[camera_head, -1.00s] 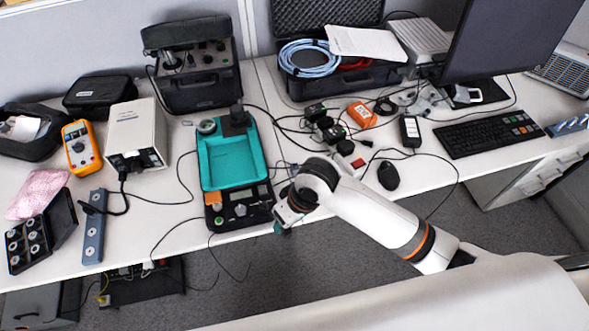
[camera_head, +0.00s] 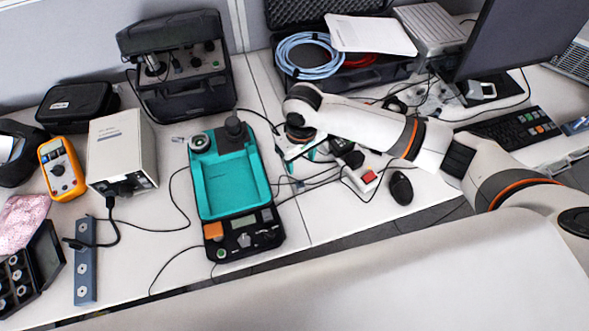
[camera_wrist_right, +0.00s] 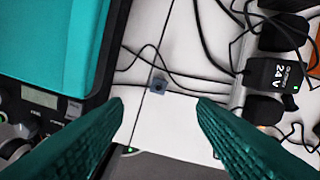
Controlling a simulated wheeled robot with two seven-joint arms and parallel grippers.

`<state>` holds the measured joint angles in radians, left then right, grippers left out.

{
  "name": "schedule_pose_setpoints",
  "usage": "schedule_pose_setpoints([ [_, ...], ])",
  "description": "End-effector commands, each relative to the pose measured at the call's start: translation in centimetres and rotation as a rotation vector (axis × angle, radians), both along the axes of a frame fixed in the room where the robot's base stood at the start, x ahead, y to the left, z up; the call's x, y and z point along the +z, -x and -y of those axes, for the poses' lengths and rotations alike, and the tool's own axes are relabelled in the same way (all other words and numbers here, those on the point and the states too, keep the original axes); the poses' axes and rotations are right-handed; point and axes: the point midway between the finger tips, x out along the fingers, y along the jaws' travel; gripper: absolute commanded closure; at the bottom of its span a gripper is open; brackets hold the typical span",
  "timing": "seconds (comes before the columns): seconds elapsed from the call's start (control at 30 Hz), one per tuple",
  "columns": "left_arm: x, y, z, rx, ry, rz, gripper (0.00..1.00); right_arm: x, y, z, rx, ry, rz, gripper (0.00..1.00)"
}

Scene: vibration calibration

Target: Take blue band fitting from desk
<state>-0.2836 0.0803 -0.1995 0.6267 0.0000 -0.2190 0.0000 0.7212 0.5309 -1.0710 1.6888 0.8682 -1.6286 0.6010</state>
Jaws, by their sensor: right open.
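A small blue-grey fitting with a dark centre (camera_wrist_right: 159,86) lies on the white desk (camera_wrist_right: 180,130) near a seam, with thin black cables beside it. In the head view, the fitting (camera_head: 300,184) is tiny, just right of the teal-topped device. My right gripper (camera_head: 298,162) is over the desk between that device and the power strip. In the right wrist view, its two teal ribbed fingers (camera_wrist_right: 160,106) are wide apart and empty, with the fitting seen between and slightly beyond their tips. My left gripper is not in view.
The teal-topped device (camera_head: 210,205) stands close on the left. A power strip (camera_head: 361,175) with black adapters (camera_wrist_right: 275,75) and cables is on the right. A computer mouse (camera_head: 400,188) lies farther right. The desk's front edge is close by.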

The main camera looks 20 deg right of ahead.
Motion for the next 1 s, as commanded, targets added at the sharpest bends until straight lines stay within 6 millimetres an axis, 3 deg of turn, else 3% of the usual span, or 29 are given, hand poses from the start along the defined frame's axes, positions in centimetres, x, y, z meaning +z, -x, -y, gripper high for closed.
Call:
schedule_pose_setpoints([
  [0.13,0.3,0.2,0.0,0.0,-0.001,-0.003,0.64,-1.6,0.1,0.1,-0.001,0.003,-0.005,0.48],
  [0.47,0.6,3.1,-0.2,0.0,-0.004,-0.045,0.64,-6.4,0.1,0.0,-0.001,0.003,-0.002,0.48],
  [0.63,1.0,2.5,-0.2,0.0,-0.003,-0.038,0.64,-7.7,0.2,0.0,0.0,0.003,-0.003,0.48],
  [0.83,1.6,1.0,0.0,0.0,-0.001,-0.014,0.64,-10.8,0.4,-0.1,-0.001,0.002,-0.002,0.48],
  [1.0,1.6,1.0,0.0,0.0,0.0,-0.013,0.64,-11.9,0.3,-0.1,0.0,0.003,-0.001,0.48],
])
